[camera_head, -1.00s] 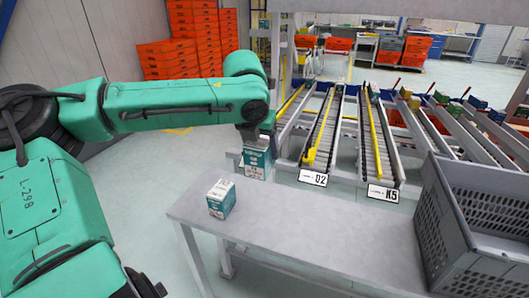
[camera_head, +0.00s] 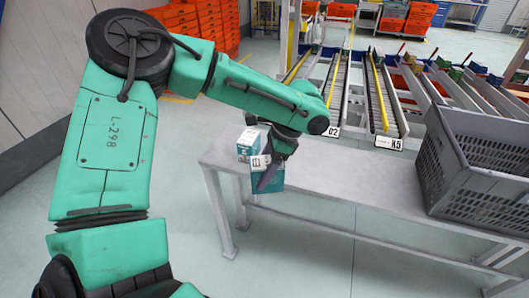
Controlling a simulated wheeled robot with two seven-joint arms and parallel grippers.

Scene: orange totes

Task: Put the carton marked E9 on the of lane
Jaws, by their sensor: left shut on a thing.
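My left gripper (camera_head: 269,174) is shut on a teal and white carton (camera_head: 275,184), held tilted at the near edge of the grey table. A dark finger covers part of it. A second teal and white carton (camera_head: 248,142) stands on the table just behind; the two overlap in view, and I cannot tell if they touch. No E9 mark is legible on either. Roller lanes lie beyond the table: one signed O2 or D2 (camera_head: 332,132), partly behind my arm, and one signed K5 (camera_head: 389,142). My right gripper is out of view.
The grey table (camera_head: 350,180) is bare between the cartons and a grey mesh crate (camera_head: 470,175) at its right end. More lanes with small boxes (camera_head: 480,72) run at the right. Orange totes (camera_head: 215,25) are stacked at the back left.

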